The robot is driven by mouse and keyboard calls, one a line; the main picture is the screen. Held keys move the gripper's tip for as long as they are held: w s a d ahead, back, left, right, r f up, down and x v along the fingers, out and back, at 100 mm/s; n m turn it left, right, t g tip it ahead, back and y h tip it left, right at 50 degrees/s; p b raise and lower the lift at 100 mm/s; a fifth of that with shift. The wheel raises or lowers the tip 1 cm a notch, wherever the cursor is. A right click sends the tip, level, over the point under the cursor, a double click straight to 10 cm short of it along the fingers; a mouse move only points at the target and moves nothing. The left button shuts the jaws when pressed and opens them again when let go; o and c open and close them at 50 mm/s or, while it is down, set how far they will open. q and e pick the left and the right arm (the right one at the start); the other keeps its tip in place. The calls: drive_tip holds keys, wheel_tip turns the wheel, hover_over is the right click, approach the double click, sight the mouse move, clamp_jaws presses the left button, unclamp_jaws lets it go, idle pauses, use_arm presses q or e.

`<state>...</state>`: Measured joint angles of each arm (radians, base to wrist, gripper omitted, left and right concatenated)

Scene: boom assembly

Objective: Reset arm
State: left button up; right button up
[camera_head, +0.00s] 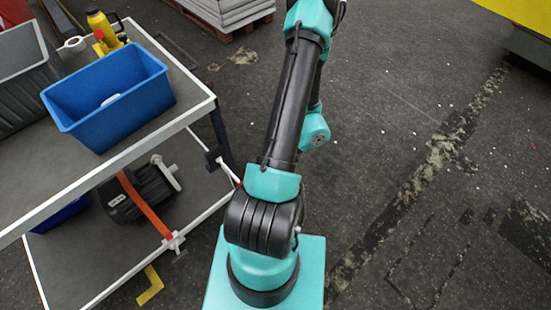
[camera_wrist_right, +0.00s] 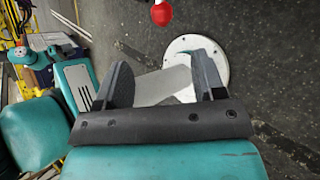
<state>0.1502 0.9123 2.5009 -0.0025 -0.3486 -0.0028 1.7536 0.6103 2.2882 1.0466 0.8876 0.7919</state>
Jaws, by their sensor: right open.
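My right gripper (camera_wrist_right: 163,83) shows in the right wrist view with its two dark fingers spread wide apart. A pale grey flat surface lies behind the gap between the fingers; I cannot tell what it belongs to. A round white plate (camera_wrist_right: 216,60) lies on the floor beyond the right finger. A teal and black arm of mine (camera_head: 296,105) rises through the middle of the head view from a teal base. Its far end runs out of the top of the picture, so no gripper shows there. My left gripper is in neither view.
A cart (camera_head: 184,117) stands at the left with a blue bin (camera_head: 112,105) holding a small white item, a yellow bottle (camera_head: 100,27) and a tape roll (camera_head: 74,43). A black motor-like unit (camera_head: 135,192) is on its lower shelf. A red knob (camera_wrist_right: 161,13) shows at the top.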

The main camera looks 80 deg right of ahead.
drive_tip(key=shift+s+d+r, duration=0.15)
drive_tip(key=shift+s+r, duration=0.2)
drive_tip(key=shift+s, duration=0.05)
